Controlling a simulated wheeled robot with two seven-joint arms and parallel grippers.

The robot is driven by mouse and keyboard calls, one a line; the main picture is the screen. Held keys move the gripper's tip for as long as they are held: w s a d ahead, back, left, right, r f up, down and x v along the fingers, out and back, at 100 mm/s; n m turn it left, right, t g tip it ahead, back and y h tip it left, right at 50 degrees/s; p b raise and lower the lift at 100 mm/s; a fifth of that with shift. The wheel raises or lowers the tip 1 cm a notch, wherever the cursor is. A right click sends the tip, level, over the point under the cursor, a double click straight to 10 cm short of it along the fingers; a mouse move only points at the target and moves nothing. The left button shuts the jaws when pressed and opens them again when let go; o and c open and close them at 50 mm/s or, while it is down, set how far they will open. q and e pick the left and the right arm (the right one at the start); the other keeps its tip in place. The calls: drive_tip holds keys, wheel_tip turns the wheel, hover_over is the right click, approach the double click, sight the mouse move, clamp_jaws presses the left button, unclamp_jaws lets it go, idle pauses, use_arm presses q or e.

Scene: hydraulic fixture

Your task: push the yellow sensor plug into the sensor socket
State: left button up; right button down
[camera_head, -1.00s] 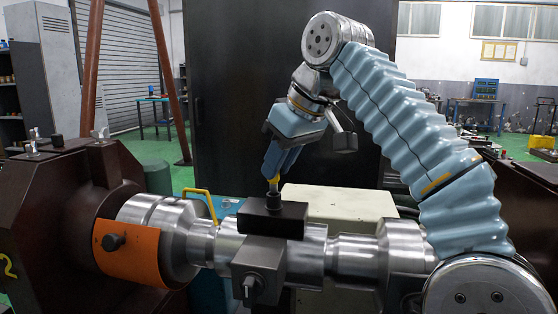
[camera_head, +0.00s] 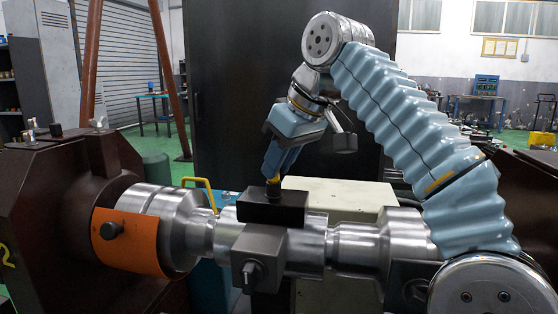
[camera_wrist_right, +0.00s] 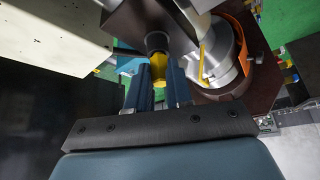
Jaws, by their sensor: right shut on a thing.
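The yellow sensor plug (camera_head: 274,180) shows as a small yellow piece under my right gripper (camera_head: 273,172), above the dark block on the shaft. In the right wrist view the plug (camera_wrist_right: 158,70) sits between the two blue fingers of my right gripper (camera_wrist_right: 157,84), which is shut on it. A short round black piece (camera_head: 273,191) lies directly below the plug and stands on top of the dark block (camera_head: 285,212), where the sensor socket seems to be. The plug's end meets this black piece; I cannot tell how deep it sits. My left gripper is not in view.
The steel shaft (camera_head: 340,246) runs across the front, with an orange band (camera_head: 128,243) at its left end and a dark valve block (camera_head: 258,258) on its front. A yellow handle (camera_head: 203,188) stands behind it. A pale box (camera_head: 345,197) is close behind the gripper.

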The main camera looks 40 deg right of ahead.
drive_tip(key=shift+f, duration=0.15)
idle(0.6)
drive_tip(key=c, duration=0.9)
unclamp_jaws()
drive_tip(key=shift+c, duration=0.2)
drive_tip(key=p+v, duration=0.6)
drive_tip(key=v, duration=0.7)
drive_tip(key=shift+s+r, duration=0.15)
drive_tip(key=shift+r, duration=0.25)
